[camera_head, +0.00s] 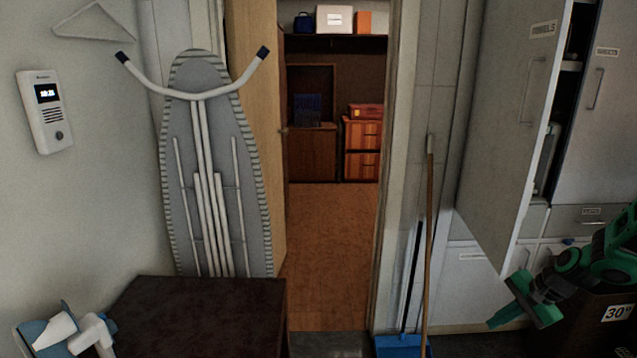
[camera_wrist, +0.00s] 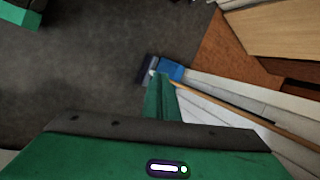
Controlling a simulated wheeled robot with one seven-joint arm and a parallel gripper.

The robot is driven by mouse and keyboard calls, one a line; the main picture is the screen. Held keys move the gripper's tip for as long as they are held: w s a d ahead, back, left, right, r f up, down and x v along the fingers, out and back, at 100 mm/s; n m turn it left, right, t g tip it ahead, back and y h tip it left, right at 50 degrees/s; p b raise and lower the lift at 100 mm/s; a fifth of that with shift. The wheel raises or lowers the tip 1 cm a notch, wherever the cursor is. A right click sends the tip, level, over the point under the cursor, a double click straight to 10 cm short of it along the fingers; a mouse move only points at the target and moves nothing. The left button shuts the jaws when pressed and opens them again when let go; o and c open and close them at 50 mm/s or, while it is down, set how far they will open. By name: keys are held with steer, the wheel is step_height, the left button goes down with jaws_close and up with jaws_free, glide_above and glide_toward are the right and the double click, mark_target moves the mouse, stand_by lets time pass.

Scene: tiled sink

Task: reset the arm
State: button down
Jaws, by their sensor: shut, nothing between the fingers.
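My green and black arm comes in from the right edge of the head view. My gripper (camera_head: 500,318) is at the lower right, pointing down and to the left, in front of the lower cabinets. In the wrist view my gripper (camera_wrist: 155,80) shows its green fingers together, with nothing between them. It appears to be in free air above the dark floor, apart from the objects around it.
An open cabinet door (camera_head: 512,120) hangs above and beside my arm. A broom (camera_head: 429,220) and a blue dustpan (camera_head: 400,347) stand left of my gripper. A dark bin (camera_head: 590,325) is below my arm. An ironing board (camera_head: 210,160) leans left of the open doorway.

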steer(key=s+a+r+n+g+h, duration=0.1)
steer(key=s+a+r+n, duration=0.1)
steer(key=s+r, duration=0.4)
steer(key=s+a+r+n+g+h, duration=0.1)
steer(key=s+r, duration=0.5)
steer(key=s, duration=0.9)
steer(key=s+a+r+n+g+h, duration=0.1)
steer(key=s+a+r+n, duration=0.2)
steer(key=s+r, duration=0.3)
steer(key=s+n, duration=0.1)
steer(key=s, duration=0.4)
steer(key=shift+r+g+h, duration=0.15)
steer(key=shift+g+h, duration=0.15)
steer(key=shift+g, duration=0.1)
